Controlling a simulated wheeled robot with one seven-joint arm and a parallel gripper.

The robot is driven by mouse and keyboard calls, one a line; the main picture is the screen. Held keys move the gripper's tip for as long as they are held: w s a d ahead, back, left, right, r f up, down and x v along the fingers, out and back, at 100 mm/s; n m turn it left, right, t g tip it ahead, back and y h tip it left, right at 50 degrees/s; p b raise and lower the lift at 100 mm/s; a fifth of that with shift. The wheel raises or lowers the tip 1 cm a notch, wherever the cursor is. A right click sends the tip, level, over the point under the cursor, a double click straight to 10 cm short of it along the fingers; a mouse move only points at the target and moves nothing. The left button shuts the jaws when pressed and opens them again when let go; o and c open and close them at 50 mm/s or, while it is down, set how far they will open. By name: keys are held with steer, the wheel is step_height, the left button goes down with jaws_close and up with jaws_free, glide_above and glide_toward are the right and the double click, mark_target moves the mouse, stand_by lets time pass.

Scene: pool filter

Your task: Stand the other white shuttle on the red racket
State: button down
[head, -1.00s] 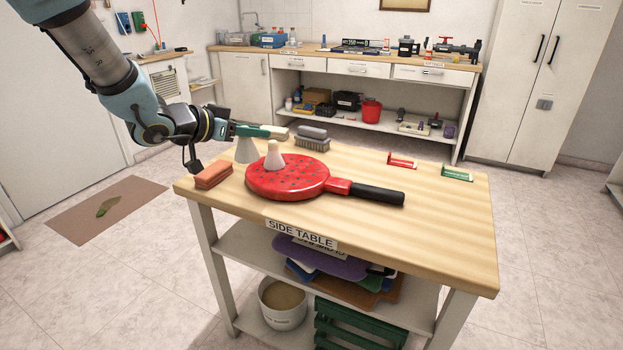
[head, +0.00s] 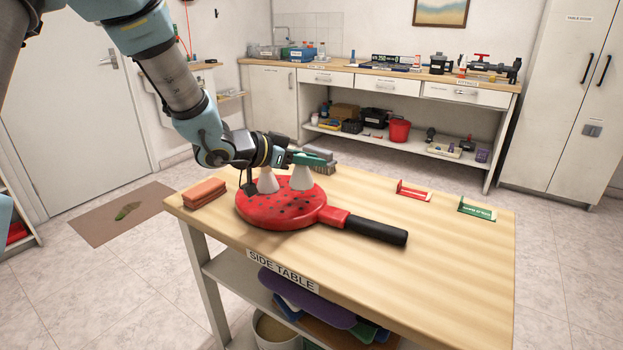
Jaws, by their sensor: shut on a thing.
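The red racket (head: 280,212), with dark dots and a black handle, lies flat on the side table. One white shuttle (head: 268,182) stands cone-like on the left part of its head, its top partly hidden by my wrist. My gripper (head: 308,160), with green fingers, is shut on the other white shuttle (head: 302,179) near its top. That shuttle is upright over the far right part of the racket head, just right of the first one. I cannot tell whether its base touches the racket.
A reddish-brown block (head: 205,193) lies left of the racket. A grey brush (head: 320,164) is behind my gripper. A red holder (head: 413,193) and a green holder (head: 477,209) stand at the right. The table's front right is clear.

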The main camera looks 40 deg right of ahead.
mark_target(310, 174)
steer(key=shift+f, duration=2)
steer(key=c, duration=0.6)
jaws_free()
steer(key=shift+f, duration=0.1)
steer(key=shift+c, duration=0.2)
steer(key=shift+r, duration=0.25)
steer(key=v, duration=1.2)
steer(key=shift+f, duration=0.15)
